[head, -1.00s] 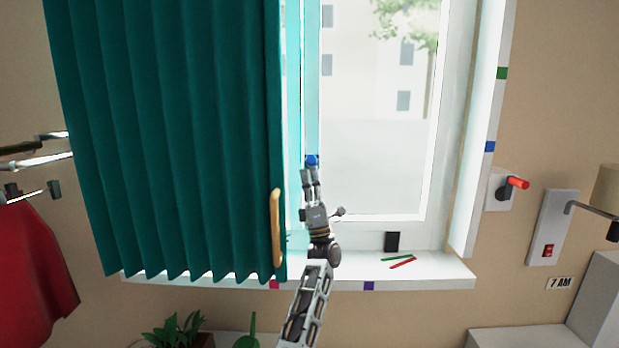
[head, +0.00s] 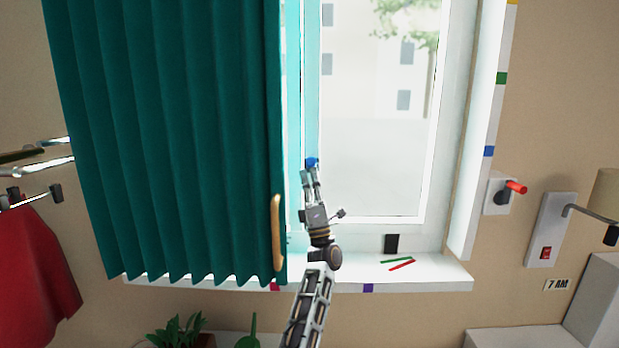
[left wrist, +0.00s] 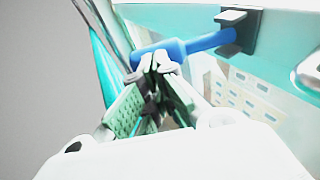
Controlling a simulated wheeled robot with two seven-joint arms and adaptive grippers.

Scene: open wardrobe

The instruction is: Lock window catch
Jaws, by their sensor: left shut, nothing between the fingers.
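The window catch shows as a blue handle (head: 312,162) on the window frame, just beyond my left gripper's fingertips. In the left wrist view the blue handle (left wrist: 205,42) runs sideways from a dark grey mount (left wrist: 240,30) at the upper right. My left gripper (head: 309,172) is shut and empty, and its fingertips (left wrist: 155,66) are right at the handle's left end, seemingly touching or very close. The window (head: 375,120) is behind, with a light frame. My right gripper is not in view.
A teal curtain (head: 165,140) with a wooden handle (head: 277,232) hangs close to the left of my arm. The sill (head: 430,275) holds a green stick (head: 397,260), a red stick (head: 402,265) and a black block (head: 391,243). A red-tipped knob (head: 515,187) is on the right wall.

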